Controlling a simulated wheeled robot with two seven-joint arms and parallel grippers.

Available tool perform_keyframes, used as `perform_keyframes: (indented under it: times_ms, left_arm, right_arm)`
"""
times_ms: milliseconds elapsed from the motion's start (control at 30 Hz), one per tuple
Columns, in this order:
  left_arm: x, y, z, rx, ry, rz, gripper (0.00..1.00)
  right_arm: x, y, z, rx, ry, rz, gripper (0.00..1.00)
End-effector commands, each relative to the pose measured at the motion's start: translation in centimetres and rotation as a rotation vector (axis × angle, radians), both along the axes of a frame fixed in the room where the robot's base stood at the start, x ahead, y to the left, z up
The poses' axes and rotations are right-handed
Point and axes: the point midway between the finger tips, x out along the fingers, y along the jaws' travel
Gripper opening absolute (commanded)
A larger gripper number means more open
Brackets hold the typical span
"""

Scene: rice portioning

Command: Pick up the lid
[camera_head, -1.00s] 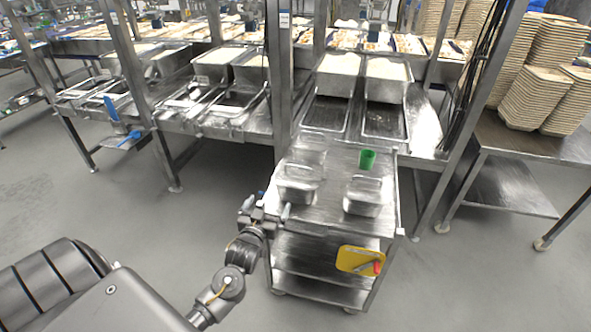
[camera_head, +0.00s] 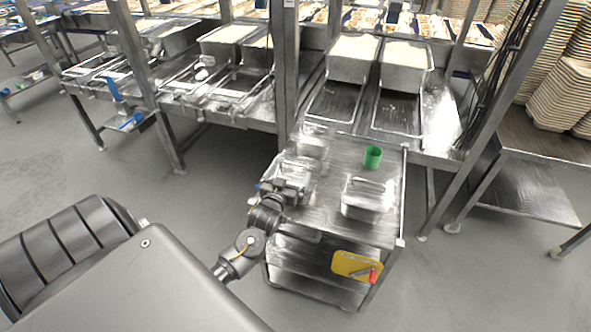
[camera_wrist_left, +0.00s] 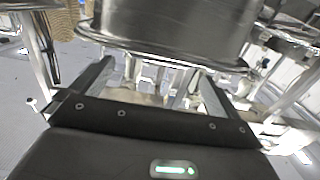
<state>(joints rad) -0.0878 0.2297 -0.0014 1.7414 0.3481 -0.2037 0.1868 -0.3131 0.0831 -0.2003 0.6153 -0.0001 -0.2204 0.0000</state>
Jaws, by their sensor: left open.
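A small lidded steel container (camera_head: 368,196) stands on the right of the steel cart top; its lid has a handle. Another steel container (camera_head: 297,165) stands at the cart's left, partly hidden by my left gripper (camera_head: 282,190). Its lid cannot be made out clearly. In the left wrist view, the two fingers of my left gripper (camera_wrist_left: 155,82) are spread apart, with nothing gripped. A large rounded steel piece with a rim (camera_wrist_left: 165,58) fills the top, close to the fingertips; I cannot tell whether they touch. My right gripper is not seen.
A green cup (camera_head: 372,157) stands at the cart's back. A yellow board (camera_head: 350,264) with a red-handled tool sits at its front, below the top. Deep pans of rice (camera_head: 403,66) stand on the bench behind. The cart's middle (camera_head: 335,180) is clear.

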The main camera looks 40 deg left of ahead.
Motion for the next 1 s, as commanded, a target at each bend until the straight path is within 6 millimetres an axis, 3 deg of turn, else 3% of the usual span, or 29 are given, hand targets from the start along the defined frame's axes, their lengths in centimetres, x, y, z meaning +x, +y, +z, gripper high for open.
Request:
perform_keyframes:
  times_ms: [100, 400, 700, 1000]
  left_arm:
    - [1.5, 0.5, 0.0, -0.001, 0.000, 0.000, 1.00]
    - [2.8, 0.8, 0.1, 0.000, 0.001, -0.003, 1.00]
    - [6.5, 2.2, 0.0, -0.001, 0.001, -0.005, 1.00]
    - [7.1, 2.4, -0.2, -0.002, 0.001, -0.005, 1.00]
  right_arm:
    - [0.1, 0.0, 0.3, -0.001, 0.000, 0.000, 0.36]
    - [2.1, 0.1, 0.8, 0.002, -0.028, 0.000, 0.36]
    - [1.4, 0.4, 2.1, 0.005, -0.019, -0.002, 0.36]
    - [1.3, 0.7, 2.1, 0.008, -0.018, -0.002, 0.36]
